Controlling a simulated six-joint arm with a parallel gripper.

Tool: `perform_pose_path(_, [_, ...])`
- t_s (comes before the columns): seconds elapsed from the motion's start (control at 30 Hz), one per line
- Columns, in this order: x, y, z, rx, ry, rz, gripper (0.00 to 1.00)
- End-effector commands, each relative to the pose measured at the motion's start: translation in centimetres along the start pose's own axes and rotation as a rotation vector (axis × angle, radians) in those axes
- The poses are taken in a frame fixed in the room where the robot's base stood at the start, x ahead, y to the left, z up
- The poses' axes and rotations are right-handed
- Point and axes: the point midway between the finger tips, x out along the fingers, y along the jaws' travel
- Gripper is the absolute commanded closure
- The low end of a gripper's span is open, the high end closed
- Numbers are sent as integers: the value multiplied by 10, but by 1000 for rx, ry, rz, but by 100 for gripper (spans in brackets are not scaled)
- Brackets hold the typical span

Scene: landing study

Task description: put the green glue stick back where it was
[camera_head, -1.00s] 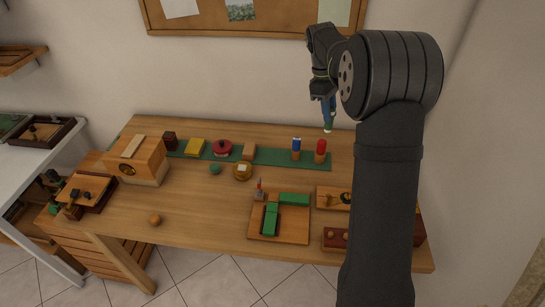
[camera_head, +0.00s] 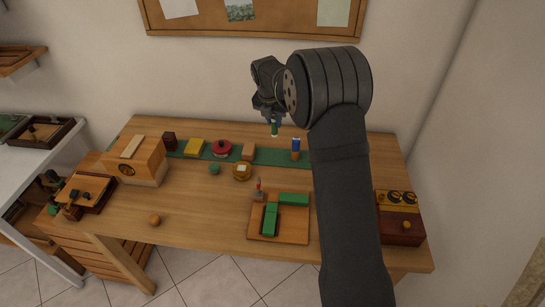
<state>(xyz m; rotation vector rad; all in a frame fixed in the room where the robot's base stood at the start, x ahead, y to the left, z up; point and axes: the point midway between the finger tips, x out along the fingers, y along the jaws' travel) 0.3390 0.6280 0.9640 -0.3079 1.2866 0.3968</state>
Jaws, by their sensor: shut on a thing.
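My gripper (camera_head: 271,115) is shut on the green glue stick (camera_head: 275,128). It holds the stick upright above the back part of the table, in front of the wall. Only the lower end of the stick shows, pale with a green tip; the fingers hide the rest. The stick's tip appears above the green mat strip (camera_head: 270,157), between a wooden block (camera_head: 249,151) and a blue-capped stick (camera_head: 296,147) standing on the strip. I cannot tell its exact height.
On the strip are also a red round thing (camera_head: 222,148) and a yellow block (camera_head: 194,147). A board (camera_head: 296,233) with green blocks lies in front. A wooden box (camera_head: 140,164) stands left. My arm covers the right part of the table. The front middle is mostly clear.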

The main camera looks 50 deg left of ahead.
Motion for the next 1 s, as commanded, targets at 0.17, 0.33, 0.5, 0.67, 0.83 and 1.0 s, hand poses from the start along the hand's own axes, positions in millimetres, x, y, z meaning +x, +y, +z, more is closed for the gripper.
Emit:
perform_pose_path(0.17, [12, 6, -4, -60, 2, 16, 100])
perform_pose_path(0.33, [43, 7, -13, -66, 1, 16, 100])
perform_pose_path(0.5, [62, 7, -17, -64, 0, 17, 100])
perform_pose_path(0.67, [75, 7, -21, -63, 0, 17, 100])
perform_pose_path(0.83, [98, 7, -27, -62, 1, 17, 100])
perform_pose_path(1.0, [99, 7, -27, -62, -1, 18, 100])
